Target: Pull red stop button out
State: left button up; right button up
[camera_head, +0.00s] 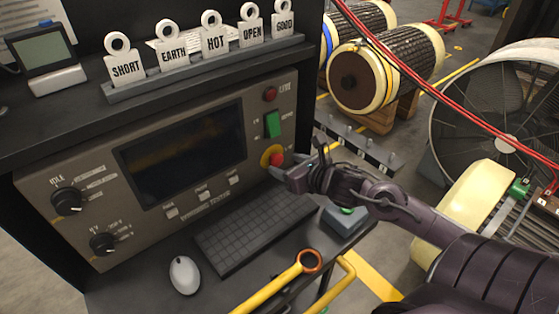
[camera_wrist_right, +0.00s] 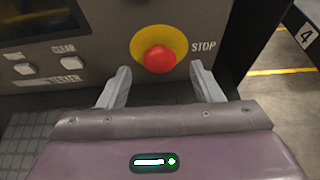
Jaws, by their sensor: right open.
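The red stop button (camera_head: 276,159) sits on a yellow round plate on the lower right of the tester's front panel. It also shows in the right wrist view as a red button (camera_wrist_right: 159,58) on its yellow plate (camera_wrist_right: 140,42), beside the word STOP. My right gripper (camera_head: 287,168) is right at the button in the head view. In the right wrist view the two fingers of the gripper (camera_wrist_right: 160,82) are apart, with the button ahead of and between them. Nothing is held. I cannot tell whether the fingers touch the button. My left gripper is not in view.
The panel (camera_head: 90,180) has a dark screen (camera_head: 185,150), a green switch (camera_head: 272,125) and two black knobs. Several tags (camera_head: 215,37) stand above.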

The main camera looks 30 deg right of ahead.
aim_at(279, 161)
jog(key=shift+w+f, duration=0.2)
jog(key=shift+w, duration=0.45)
jog(key=shift+w+f, duration=0.15)
jog(key=shift+w, duration=0.2)
jog(key=shift+w+a+f, duration=0.1)
jog(key=shift+w+f, duration=0.15)
jog(key=shift+w, duration=0.3)
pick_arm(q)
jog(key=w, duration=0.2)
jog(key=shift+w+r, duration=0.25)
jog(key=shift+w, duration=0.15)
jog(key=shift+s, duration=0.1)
